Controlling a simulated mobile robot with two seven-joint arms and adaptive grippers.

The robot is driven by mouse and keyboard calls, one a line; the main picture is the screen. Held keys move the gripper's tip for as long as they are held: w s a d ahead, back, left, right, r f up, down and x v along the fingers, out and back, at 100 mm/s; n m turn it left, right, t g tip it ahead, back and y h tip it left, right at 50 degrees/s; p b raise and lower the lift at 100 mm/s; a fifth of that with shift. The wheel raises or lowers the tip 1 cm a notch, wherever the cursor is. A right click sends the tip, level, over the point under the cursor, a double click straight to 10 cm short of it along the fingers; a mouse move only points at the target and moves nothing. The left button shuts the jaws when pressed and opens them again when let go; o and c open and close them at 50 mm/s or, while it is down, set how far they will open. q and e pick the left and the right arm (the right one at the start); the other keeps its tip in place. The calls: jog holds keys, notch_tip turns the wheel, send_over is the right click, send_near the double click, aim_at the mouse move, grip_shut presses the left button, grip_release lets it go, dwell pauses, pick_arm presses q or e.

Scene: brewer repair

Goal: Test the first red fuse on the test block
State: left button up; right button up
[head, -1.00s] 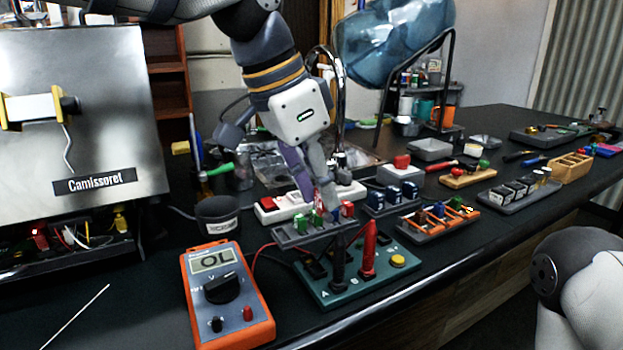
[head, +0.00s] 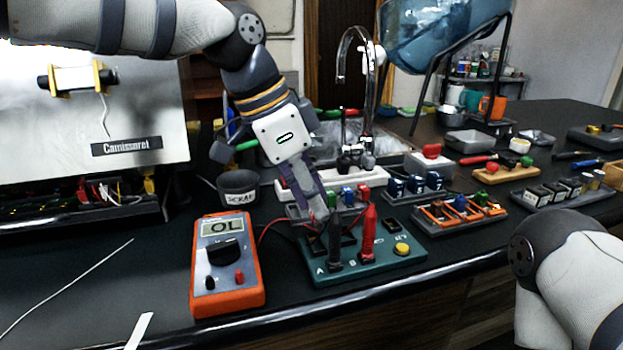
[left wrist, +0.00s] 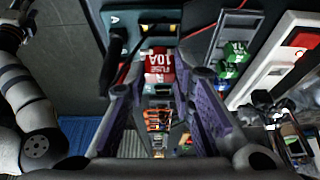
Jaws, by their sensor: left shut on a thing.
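My left gripper (head: 318,212) is shut on a red fuse marked 10A (left wrist: 159,65), seen between the purple fingers in the left wrist view. It holds the fuse over the back left of the green test block (head: 385,262), near the black probe (head: 334,246). I cannot tell whether the fuse touches the block. The red probe (head: 369,238) stands to the right of the black one. The orange meter (head: 228,290) reads OL. The grey fuse rack (head: 296,211) behind holds green and blue fuses (head: 347,195), partly hidden by my fingers. My right gripper is out of view.
A scrap cup (head: 238,188) stands behind the meter. A white power strip (head: 375,177), a blue fuse holder (head: 405,198) and an orange-divided tray (head: 450,215) lie behind and right of the block. The counter's front edge is close.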

aim_at(311, 216)
pick_arm(q)
notch_tip(311, 216, down, 3)
jog(key=shift+r, duration=0.1)
jog(key=shift+r, duration=0.1)
jog(key=shift+f, duration=0.8)
dwell(2.3)
dwell(1.7)
jog(key=shift+r, duration=2.5)
